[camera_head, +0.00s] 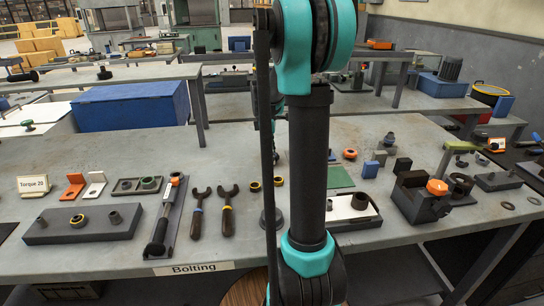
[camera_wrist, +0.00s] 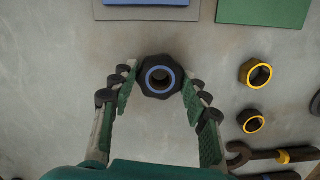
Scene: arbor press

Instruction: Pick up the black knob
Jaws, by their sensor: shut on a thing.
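The black knob (camera_wrist: 161,60) has a lobed edge and a blue ring around a centre hole. In the wrist view it sits between the fingertips of my gripper (camera_wrist: 158,84). In the head view my arm stands in front of the middle of the table, and I cannot make out the knob or the fingertips there.
Two yellow-edged rings (camera_wrist: 252,97) and an open-ended wrench (camera_wrist: 270,155) lie to the right in the wrist view. A blue piece (camera_wrist: 150,3) and a green sheet (camera_wrist: 264,12) lie at the top. The head view shows a press block with an orange knob (camera_head: 437,187) at right.

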